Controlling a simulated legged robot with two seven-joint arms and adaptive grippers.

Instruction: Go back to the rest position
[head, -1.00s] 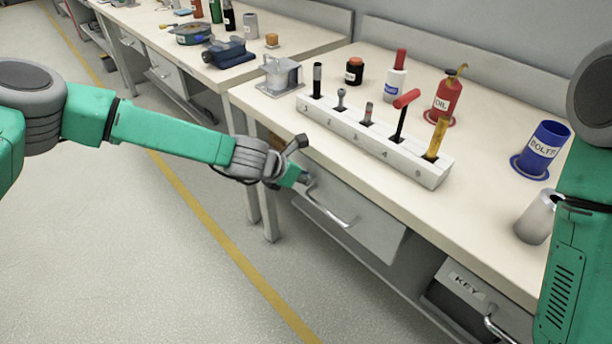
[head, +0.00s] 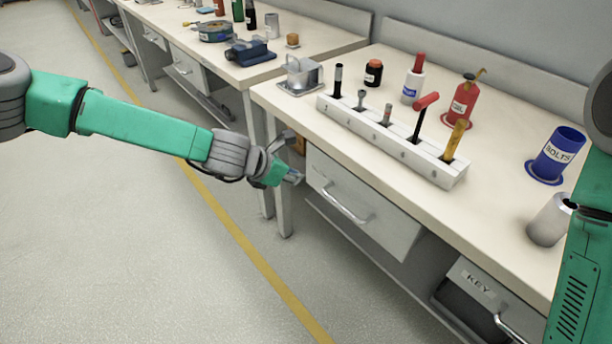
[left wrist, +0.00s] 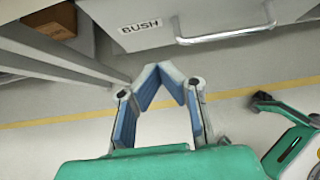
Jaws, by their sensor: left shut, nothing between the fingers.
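My left gripper (head: 294,176) is shut and empty in front of the bench, beside the left end of the closed upper drawer (head: 392,222). In the left wrist view its two blue-lined fingers (left wrist: 160,72) meet at the tips with nothing between them. The drawer's bar handle (head: 343,205) is a little to the right of the gripper, and the two look apart. In the left wrist view the drawer front (left wrist: 165,12) carries a BUSH label. My right arm shows at the right edge, but its gripper is out of view.
The bench (head: 500,228) holds a white rack (head: 385,147) of tools, a red oil can (head: 463,98), a blue bolts cup (head: 558,152) and a grey cylinder (head: 546,222). A lower drawer (head: 478,290) is labelled KEY. Open floor (head: 130,265) lies to the left.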

